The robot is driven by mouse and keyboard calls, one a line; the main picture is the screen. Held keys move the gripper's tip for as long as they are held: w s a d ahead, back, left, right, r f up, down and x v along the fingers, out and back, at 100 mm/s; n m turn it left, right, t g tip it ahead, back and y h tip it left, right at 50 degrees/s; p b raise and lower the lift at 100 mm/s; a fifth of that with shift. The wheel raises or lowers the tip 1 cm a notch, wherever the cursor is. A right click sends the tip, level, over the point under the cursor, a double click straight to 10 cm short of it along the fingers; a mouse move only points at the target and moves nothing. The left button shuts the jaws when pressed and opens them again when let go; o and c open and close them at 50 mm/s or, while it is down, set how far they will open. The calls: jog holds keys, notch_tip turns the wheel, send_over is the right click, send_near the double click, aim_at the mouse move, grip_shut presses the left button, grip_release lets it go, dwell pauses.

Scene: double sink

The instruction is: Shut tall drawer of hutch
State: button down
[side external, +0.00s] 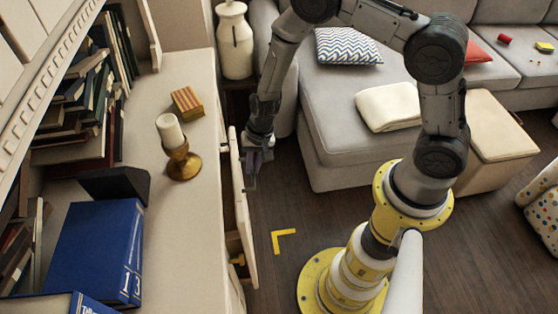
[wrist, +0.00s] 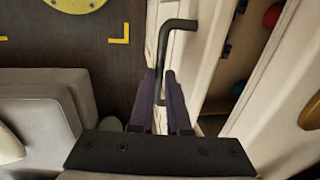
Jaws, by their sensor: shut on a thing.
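The tall drawer (side external: 240,205) of the cream hutch (side external: 190,235) stands partly open, its front panel out from the hutch's side over the floor. In the wrist view its front panel (wrist: 188,60) runs up the middle, with the drawer's open inside to the right. A dark bar handle (wrist: 164,45) is on the front. My gripper (side external: 251,178) is at the drawer front; in the wrist view its purple fingers (wrist: 160,78) are shut on the handle, one on each side of it.
A candle holder (side external: 183,163), a striped box (side external: 187,102) and blue books (side external: 92,245) stand on the hutch top. A red item (wrist: 272,14) shows inside the drawer. A grey sofa (side external: 345,120) stands beyond; wooden floor (side external: 300,215) is clear beside the drawer.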

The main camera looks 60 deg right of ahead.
jog(key=w+a, duration=0.4)
jog(key=shift+w+a, duration=0.35)
jog(key=shift+w+r, duration=0.1)
jog(key=c, duration=0.9)
grip_release()
jog(key=shift+s+d+r, duration=0.65)
jog(key=shift+s+d, duration=2.9)
jog(key=shift+s+d+r, duration=0.65)
jog(key=shift+s+d, duration=2.85)
jog(key=shift+s, duration=0.05)
jog(key=shift+s+d+r, duration=0.65)
jog(key=shift+s+d, duration=2.9)
